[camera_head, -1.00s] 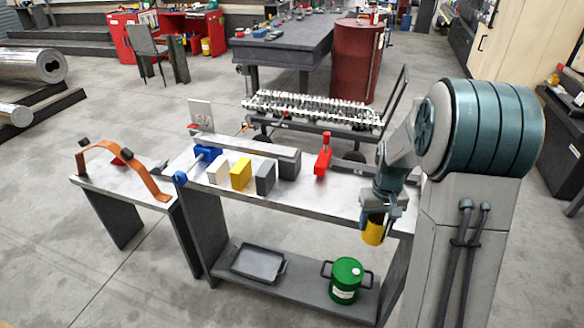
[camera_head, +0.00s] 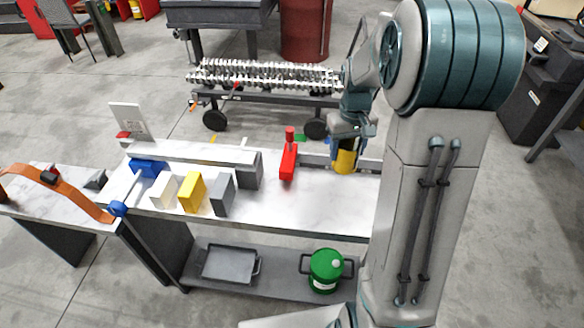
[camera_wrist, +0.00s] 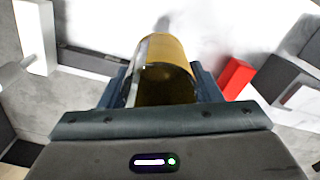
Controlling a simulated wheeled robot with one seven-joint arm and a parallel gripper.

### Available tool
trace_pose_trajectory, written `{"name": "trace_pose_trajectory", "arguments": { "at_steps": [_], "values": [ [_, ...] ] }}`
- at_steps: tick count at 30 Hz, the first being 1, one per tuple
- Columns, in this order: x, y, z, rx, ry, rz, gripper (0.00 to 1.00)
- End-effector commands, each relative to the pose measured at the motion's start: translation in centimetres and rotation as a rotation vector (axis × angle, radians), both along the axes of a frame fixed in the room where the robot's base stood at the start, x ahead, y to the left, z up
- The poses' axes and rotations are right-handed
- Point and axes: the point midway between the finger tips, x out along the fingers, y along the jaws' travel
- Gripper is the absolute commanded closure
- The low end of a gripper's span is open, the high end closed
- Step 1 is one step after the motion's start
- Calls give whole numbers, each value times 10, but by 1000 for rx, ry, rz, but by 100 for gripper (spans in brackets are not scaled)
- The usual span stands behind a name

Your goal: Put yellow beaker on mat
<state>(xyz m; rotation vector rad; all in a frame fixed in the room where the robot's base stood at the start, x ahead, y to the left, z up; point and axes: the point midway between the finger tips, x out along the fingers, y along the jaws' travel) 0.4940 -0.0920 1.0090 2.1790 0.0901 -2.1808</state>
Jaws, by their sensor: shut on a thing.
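The yellow beaker (camera_head: 345,161) is upright or nearly so below my gripper (camera_head: 346,144), at the back right of the workbench (camera_head: 290,215). My gripper is shut on the beaker. In the wrist view the beaker (camera_wrist: 168,62) sits between the two dark fingers of my gripper (camera_wrist: 162,88), with a pale surface behind it. I cannot tell whether its base touches the bench top. I cannot make out a mat in either view.
A red clamp-like tool (camera_head: 289,158) stands left of the beaker. White, yellow (camera_head: 192,192) and grey blocks stand farther left by a grey bar (camera_head: 200,153). The front right of the bench top is clear. A green can (camera_head: 325,270) and dark tray (camera_head: 230,262) sit on the lower shelf.

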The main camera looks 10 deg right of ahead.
Motion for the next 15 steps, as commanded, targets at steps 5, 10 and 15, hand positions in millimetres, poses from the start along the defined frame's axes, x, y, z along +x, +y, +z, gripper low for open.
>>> {"name": "trace_pose_trajectory", "arguments": {
  "at_steps": [5, 10, 15],
  "values": [
    [9, 45, -24, 2, 4, 10, 66],
    [16, 73, -43, 0, 2, 4, 66],
    [18, 84, -52, 0, 0, 0, 66]
  ]
}}
